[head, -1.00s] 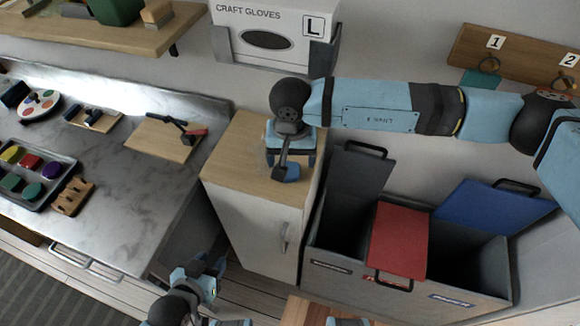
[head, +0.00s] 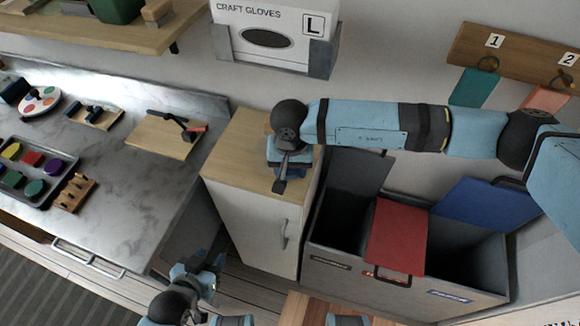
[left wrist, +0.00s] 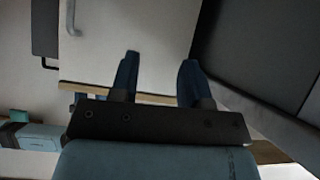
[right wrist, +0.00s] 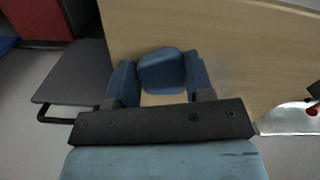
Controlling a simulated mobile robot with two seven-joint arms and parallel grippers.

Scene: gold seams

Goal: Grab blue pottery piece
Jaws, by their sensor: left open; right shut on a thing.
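The blue pottery piece (right wrist: 162,72) shows in the right wrist view between the fingers of my right gripper (right wrist: 160,85). The gripper is shut on it, over the light wooden top of the small cabinet. In the head view my right gripper (head: 281,184) is above the cabinet top (head: 238,148), and the piece is mostly hidden there. My left gripper (head: 212,275) is low in front of the cabinet. In the left wrist view it (left wrist: 160,78) is open and empty, its fingers apart before a pale door panel.
Right of the cabinet stands a grey bin unit with a red lid (head: 398,235) and a blue lid (head: 480,212). A marble counter (head: 120,190) with a paint tray (head: 35,168) and tools is on the left. A glove box (head: 275,30) hangs on the wall above.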

